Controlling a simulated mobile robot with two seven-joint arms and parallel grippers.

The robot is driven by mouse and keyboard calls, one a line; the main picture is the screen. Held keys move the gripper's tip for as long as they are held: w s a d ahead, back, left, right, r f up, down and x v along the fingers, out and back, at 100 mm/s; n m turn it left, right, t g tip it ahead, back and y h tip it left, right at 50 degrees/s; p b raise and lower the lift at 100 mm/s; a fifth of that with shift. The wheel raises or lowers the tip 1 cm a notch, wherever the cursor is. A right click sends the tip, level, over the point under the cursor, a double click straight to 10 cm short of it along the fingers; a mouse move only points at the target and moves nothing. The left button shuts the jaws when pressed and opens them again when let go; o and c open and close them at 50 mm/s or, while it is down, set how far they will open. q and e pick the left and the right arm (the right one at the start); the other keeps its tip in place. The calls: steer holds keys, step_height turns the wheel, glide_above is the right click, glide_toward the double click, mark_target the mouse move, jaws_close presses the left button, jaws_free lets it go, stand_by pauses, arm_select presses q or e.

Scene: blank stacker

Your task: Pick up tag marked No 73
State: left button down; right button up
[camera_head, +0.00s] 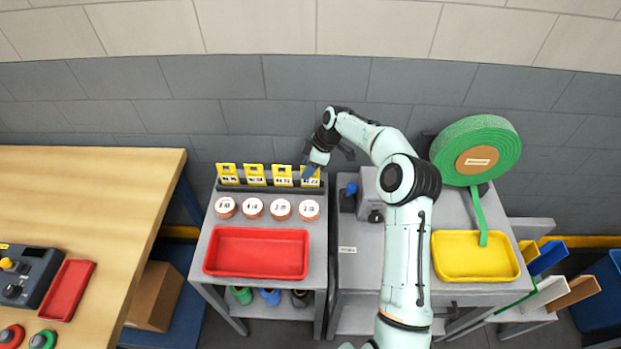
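Several yellow tags with white number labels stand in a row on a dark rack at the back of the small grey stand. They are the far-left tag (229,174), two middle tags (255,175) (282,176) and the far-right tag (311,180). The numbers are too small to read surely, so I cannot tell which is No 73. My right gripper (308,168) reaches down at the far-right tag and partly covers its top. Whether its fingers are open or shut on the tag is unclear. My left gripper is out of view.
Several round white-topped pieces (281,209) sit in front of the rack, before a red tray (256,253). To the right, a grey bench holds a small machine (367,195), a green roll (476,145) and a yellow tray (474,258). A wooden table (90,190) stands left.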

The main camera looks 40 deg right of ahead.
steer(key=shift+x, duration=0.9)
steer(key=shift+r, duration=0.1)
jaws_close()
